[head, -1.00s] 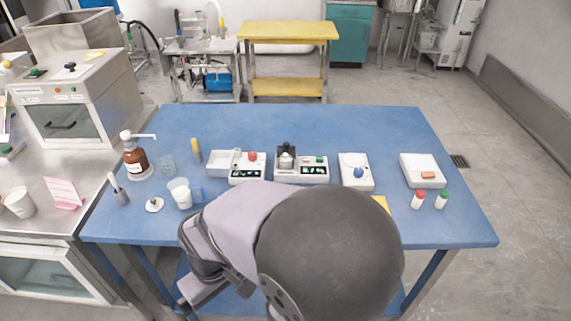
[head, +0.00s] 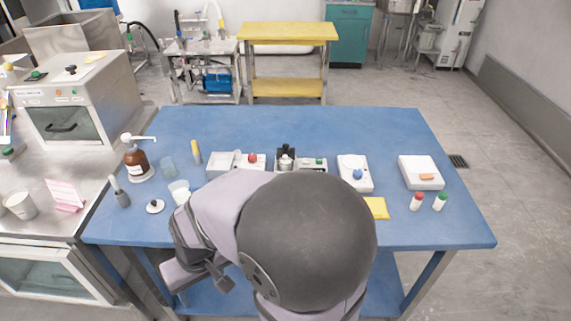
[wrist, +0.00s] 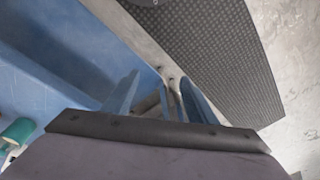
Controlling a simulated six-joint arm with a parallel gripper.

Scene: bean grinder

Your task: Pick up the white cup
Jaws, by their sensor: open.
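A white cup-like vessel (head: 180,192) stands upright on the left part of the blue table in the head view, beside a small stand with a black knob. Another white cup (head: 20,204) stands on the steel counter at the far left. I cannot tell which of them the task names. My gripper shows in the wrist view (wrist: 160,98) with its two bluish fingers apart. No cup shows between them. In the head view my arm covers the table's near middle, and its end is low by the near edge, apart from both cups.
The table's back strip is clear.

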